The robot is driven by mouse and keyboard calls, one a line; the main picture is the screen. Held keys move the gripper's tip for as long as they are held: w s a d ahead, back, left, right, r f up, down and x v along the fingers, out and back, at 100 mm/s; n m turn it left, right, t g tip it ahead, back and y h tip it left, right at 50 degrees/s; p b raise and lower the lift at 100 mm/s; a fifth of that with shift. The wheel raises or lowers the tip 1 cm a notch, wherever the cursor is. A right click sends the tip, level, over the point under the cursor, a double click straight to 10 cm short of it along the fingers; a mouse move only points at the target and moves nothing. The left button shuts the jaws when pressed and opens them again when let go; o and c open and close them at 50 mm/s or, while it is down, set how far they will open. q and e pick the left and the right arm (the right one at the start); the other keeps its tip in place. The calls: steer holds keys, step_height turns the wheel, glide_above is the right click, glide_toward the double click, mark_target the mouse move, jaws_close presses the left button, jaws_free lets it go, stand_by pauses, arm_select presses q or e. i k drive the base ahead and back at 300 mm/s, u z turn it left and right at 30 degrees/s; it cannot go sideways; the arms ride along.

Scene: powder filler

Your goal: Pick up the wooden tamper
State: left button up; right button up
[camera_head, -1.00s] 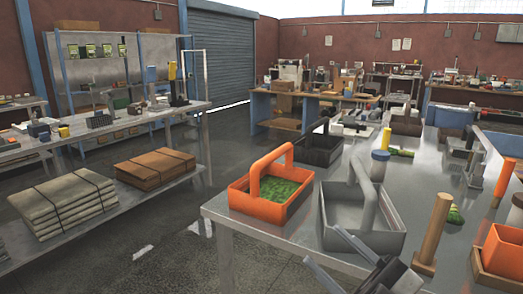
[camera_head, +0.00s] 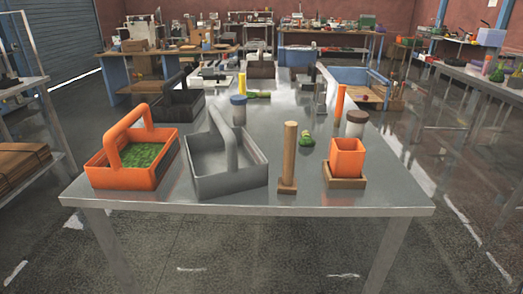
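The wooden tamper (camera_head: 290,153) stands upright on the metal table, near its front edge and right of the middle. It is a tall round wooden post on a flat square foot. Nothing touches it from the sides, and it is fully visible. Neither of my grippers shows in the head view.
A grey handled caddy (camera_head: 229,181) stands left of the tamper. An orange caddy (camera_head: 124,178) with green contents is farther left. An orange square cup (camera_head: 346,157) in a wooden tray (camera_head: 345,183) stands to the right. The metal table (camera_head: 240,204) is bare along its front edge.

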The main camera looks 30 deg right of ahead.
mark_target(287, 185)
steer(key=z, duration=1.55)
